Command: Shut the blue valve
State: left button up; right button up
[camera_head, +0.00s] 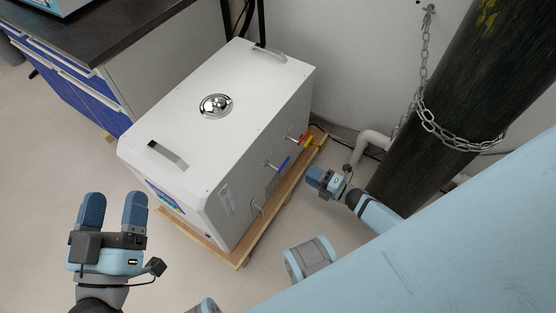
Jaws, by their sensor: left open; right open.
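The blue valve handle (283,164) is on the right side of a white box-shaped machine (165,100), at the end of a short metal pipe. My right gripper (313,176) is beside that side of the machine, a little right of and below the blue handle in the picture. It looks apart from the handle. Its fingers overlap in this view, and the gap between them is hard to see. My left gripper (113,208) is at the lower left with its two blue fingers apart and nothing between them.
A red valve handle (303,137) with yellow beside it is further back on the same side. The machine stands on a wooden base (240,252). A dark chained cylinder (450,110) and a pale pipe (368,140) are at the right. A dark-topped bench (100,30) is at the left.

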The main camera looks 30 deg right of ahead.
pick_arm(q)
jog(key=f+b, duration=0.1)
jog(key=f, duration=0.1)
jog(key=f+g+b, duration=0.1)
jog(key=f, duration=0.1)
jog(key=shift+w+d+g, duration=0.2)
jog(key=shift+g, duration=0.1)
pick_arm(e)
jog(key=x, duration=1.2)
grip_shut()
